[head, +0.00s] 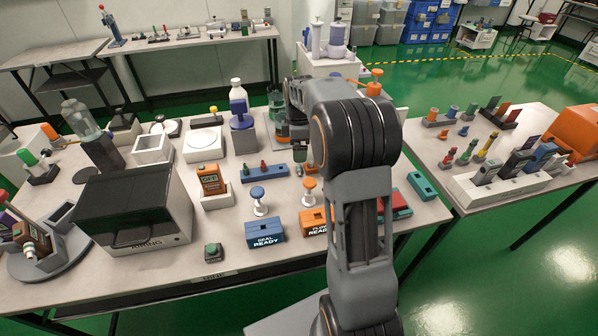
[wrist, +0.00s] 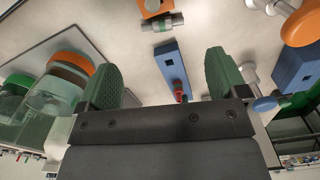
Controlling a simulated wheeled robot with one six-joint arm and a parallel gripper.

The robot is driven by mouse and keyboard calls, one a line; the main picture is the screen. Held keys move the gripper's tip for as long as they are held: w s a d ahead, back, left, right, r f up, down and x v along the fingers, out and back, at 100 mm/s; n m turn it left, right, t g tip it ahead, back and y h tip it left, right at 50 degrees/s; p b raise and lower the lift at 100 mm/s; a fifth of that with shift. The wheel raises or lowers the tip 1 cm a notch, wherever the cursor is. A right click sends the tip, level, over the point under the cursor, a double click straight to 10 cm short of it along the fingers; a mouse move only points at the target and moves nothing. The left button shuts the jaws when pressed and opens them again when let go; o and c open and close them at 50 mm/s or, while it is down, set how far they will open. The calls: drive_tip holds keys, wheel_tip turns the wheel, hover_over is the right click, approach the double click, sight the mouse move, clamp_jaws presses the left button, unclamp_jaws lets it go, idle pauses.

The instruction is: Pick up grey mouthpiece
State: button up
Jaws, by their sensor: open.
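A small grey cylinder with a green band (wrist: 163,22) lies on the pale table beyond the fingertips. It may be the grey mouthpiece, but I cannot tell for certain. It is apart from the fingers. A blue block (wrist: 172,65) with a hole shows between the fingers, and a small red piece (wrist: 181,93) is at its near end. In the head view my arm hides most of the gripper.
A blue-topped plunger (head: 258,200) and an orange-topped plunger (head: 310,190) stand by the labelled blue box (head: 265,232) and orange box (head: 315,222). A blue rack (head: 265,173) holds small red and green pieces.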

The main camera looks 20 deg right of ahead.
sight(299, 168)
drive_tip(key=shift+s+f+b, duration=0.15)
drive_tip(key=shift+f+b, duration=0.2)
drive_tip(key=shift+f, duration=1.7)
drive_tip(key=shift+s+f+b, duration=0.1)
drive_tip(key=shift+f+b, duration=0.2)
drive_tip(key=shift+f, duration=1.75)
drive_tip(key=c, duration=1.1)
drive_tip(key=shift+o, duration=0.2)
drive_tip(key=shift+r, duration=0.1)
